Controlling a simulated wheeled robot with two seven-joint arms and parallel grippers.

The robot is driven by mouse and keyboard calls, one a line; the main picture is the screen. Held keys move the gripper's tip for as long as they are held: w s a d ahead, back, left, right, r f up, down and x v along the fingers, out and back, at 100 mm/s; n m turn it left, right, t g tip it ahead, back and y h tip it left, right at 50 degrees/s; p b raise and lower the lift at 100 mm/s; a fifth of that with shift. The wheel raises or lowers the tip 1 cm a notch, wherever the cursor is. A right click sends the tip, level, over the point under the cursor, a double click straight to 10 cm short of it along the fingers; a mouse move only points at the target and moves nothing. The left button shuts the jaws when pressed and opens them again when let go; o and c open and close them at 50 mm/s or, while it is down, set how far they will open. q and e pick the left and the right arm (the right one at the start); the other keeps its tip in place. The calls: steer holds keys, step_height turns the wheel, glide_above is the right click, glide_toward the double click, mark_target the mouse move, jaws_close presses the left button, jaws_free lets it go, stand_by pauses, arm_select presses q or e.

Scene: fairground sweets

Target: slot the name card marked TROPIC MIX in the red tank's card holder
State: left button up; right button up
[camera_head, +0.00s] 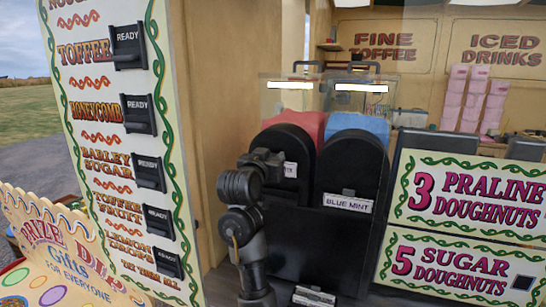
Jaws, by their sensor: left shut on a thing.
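The red tank (309,122) stands behind a black front on the left of a two-tank machine. A white card (290,169) with dark letters shows just right of my left gripper (268,163). Only the end of its lettering shows; the rest is hidden behind the gripper. My left gripper is shut on this card, in front of the red tank's black front. The card appears higher than the BLUE MINT card (347,204) on the neighbouring front. The red tank's card holder is hidden by my arm, so I cannot tell whether the card touches it. My right gripper is not in view.
The blue tank (359,126) stands close to the right of the red one. A tall sweets sign (132,188) with black holders rises at the left. A doughnut price board (465,190) stands at the right. Pink boxes (469,95) are stacked behind.

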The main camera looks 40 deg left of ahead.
arm_select(q)
step_height(320, 180, down, 5)
steer(key=b, duration=0.3)
steer(key=shift+r, duration=0.2)
steer(key=shift+s+d+b, duration=0.1)
steer(key=shift+b, duration=0.25)
steer(key=shift+f+b, duration=0.25)
steer(key=shift+b, duration=0.1)
stand_by(0.9)
steer(key=shift+f+b, duration=1.2)
steer(key=shift+f, duration=0.05)
steer(key=o, duration=0.9)
steer(key=shift+c, duration=0.2)
